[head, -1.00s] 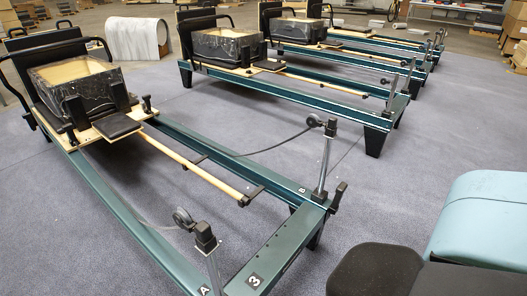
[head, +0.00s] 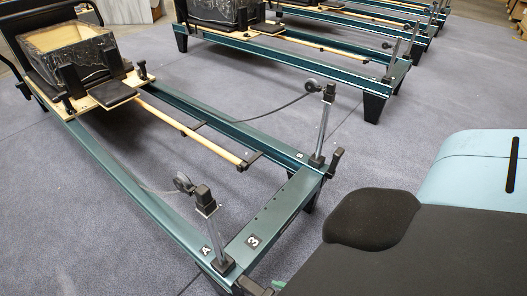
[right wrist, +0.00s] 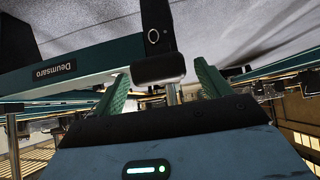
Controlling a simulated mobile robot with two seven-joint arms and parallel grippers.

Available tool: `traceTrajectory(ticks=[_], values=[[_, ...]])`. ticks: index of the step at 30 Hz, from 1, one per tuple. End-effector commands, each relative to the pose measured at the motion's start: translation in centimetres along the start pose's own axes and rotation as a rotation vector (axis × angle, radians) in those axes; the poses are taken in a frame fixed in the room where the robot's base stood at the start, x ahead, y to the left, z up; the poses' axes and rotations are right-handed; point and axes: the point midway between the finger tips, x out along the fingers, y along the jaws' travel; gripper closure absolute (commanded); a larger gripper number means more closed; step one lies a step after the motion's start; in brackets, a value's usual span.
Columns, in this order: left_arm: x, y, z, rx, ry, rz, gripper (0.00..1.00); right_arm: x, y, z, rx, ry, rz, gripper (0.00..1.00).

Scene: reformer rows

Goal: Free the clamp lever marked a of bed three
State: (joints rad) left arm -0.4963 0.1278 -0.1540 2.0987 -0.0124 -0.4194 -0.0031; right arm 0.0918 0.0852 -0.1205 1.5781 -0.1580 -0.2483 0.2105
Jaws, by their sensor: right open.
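Bed three is the nearest teal frame, with a "3" plate (head: 252,240) on its end rail and an "A" plate (head: 207,250) at its near corner. A black lever-like part (head: 254,287) sits at that corner, partly cut off by the bottom edge. In the right wrist view my right gripper (right wrist: 162,72) is open, with its green fingers on either side of a black part with a wide rounded end (right wrist: 158,69). I cannot tell whether they touch it. My left gripper is not in view.
A chrome post with a black head (head: 204,198) rises at the A corner. Another post (head: 323,125) and an upright black lever (head: 335,161) stand at the B corner. The bed's carriage holds a wrapped box (head: 75,52). Other beds stand behind; grey floor between is clear.

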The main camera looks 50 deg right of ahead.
Motion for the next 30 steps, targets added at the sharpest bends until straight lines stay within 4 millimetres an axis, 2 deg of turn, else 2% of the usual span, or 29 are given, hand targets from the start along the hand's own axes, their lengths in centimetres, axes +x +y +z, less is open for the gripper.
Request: traceTrajectory(ticks=[3,9,30], values=[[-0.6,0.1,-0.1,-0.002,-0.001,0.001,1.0,-2.0,0.0,-0.1,0.0,0.0,0.0,0.24],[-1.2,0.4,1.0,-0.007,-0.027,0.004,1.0,-3.7,0.0,-0.1,0.001,0.0,0.0,0.24],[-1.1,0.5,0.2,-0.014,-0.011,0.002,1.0,-4.1,-0.1,0.1,0.001,-0.003,-0.001,0.24]])
